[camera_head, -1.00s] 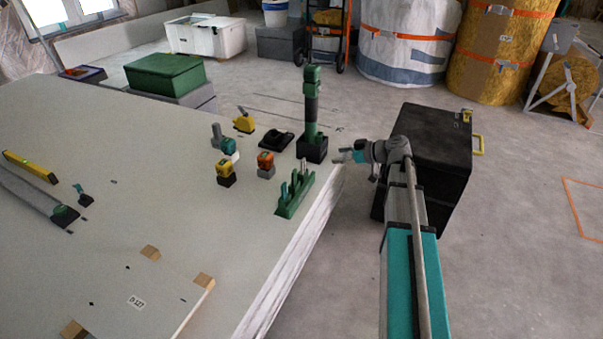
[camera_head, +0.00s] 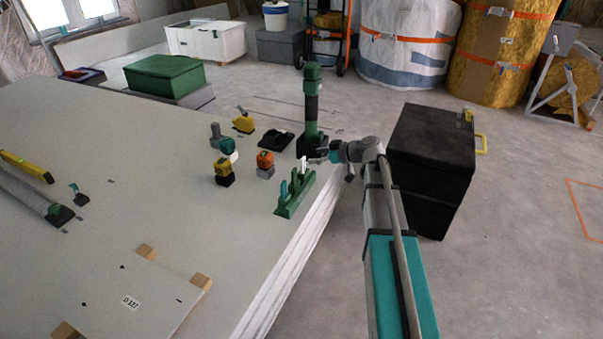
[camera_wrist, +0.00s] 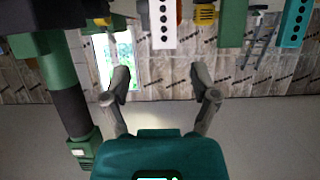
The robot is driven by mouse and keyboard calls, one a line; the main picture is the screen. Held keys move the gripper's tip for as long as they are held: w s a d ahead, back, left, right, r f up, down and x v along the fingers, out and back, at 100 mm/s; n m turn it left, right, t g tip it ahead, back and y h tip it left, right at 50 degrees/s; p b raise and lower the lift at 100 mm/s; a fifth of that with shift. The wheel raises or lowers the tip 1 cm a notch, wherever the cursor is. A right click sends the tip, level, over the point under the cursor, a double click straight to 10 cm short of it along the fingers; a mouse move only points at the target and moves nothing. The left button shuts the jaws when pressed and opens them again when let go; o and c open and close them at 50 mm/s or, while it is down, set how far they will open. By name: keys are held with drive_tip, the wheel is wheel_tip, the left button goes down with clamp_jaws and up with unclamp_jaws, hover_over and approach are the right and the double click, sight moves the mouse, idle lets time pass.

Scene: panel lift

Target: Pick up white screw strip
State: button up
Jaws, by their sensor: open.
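The white screw strip (camera_head: 304,165) stands upright at the far end of a green rack (camera_head: 284,211) near the panel stack's right edge. In the wrist view the white strip (camera_wrist: 163,25), with a line of dark holes, shows at the top. My gripper (camera_head: 314,157) is beside the strip's upper part, just to its right in the head view. In the wrist view my gripper (camera_wrist: 160,84) is open with nothing between its fingers, and the strip appears above the gap. A teal strip (camera_wrist: 294,22) and a green one (camera_wrist: 232,22) stand to the right there.
A tall green and black tool (camera_head: 312,104) stands close behind the gripper and fills the left of the wrist view (camera_wrist: 70,105). Orange (camera_head: 265,160) and yellow (camera_head: 224,168) tools stand left of the rack. A black case (camera_head: 430,155) is on the floor at right.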

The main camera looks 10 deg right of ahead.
sight(305, 158)
idle(0.3)
drive_tip(key=shift+b+x, duration=0.9)
drive_tip(key=shift+x, duration=1.05)
drive_tip(key=shift+w+a+f, duration=0.2)
drive_tip(key=shift+a+f, duration=0.15)
drive_tip(key=shift+a, duration=0.25)
clamp_jaws()
drive_tip(key=shift+r, duration=0.2)
wheel_tip(305, 158, up, 10)
drive_tip(key=p, duration=0.9)
drive_tip(key=shift+f+p, duration=0.2)
drive_tip(key=shift+p, duration=0.15)
